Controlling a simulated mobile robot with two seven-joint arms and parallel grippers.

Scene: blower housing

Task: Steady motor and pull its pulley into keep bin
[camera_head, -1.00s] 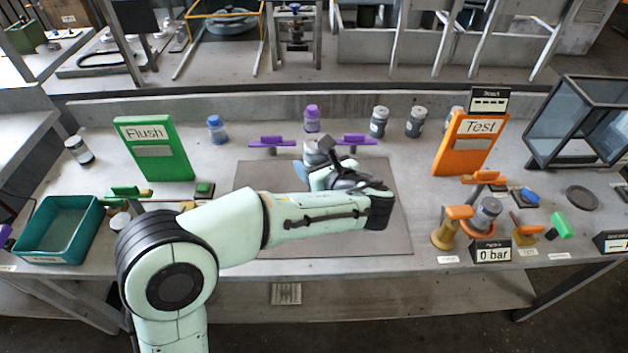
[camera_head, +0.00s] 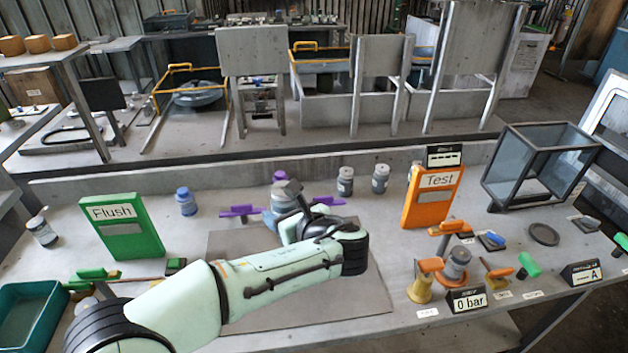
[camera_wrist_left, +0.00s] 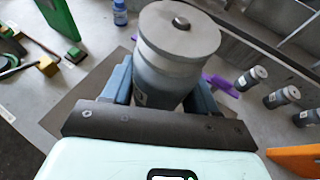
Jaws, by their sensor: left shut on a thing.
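The motor (camera_wrist_left: 170,65) is a grey cylinder in the left wrist view. A broad pale grey disc (camera_wrist_left: 200,30) with a small dark stub at its centre, seemingly the pulley, sits on its top end. My left gripper (camera_wrist_left: 162,88) is shut on the motor's sides, with a blue finger on each side. In the head view my left gripper (camera_head: 284,212) is over the mat near the table's middle, and its wrist partly hides the motor. A teal bin (camera_head: 30,325) stands at the far left; I cannot tell whether it is the keep bin. My right gripper is out of view.
A dark mat (camera_head: 350,300) lies under my left arm. Purple-handled fixtures (camera_head: 328,201) stand close behind the gripper. A green Flush board (camera_head: 125,240) is at left and an orange Test board (camera_head: 432,198) at right. Grey jars (camera_head: 380,178) stand at the back.

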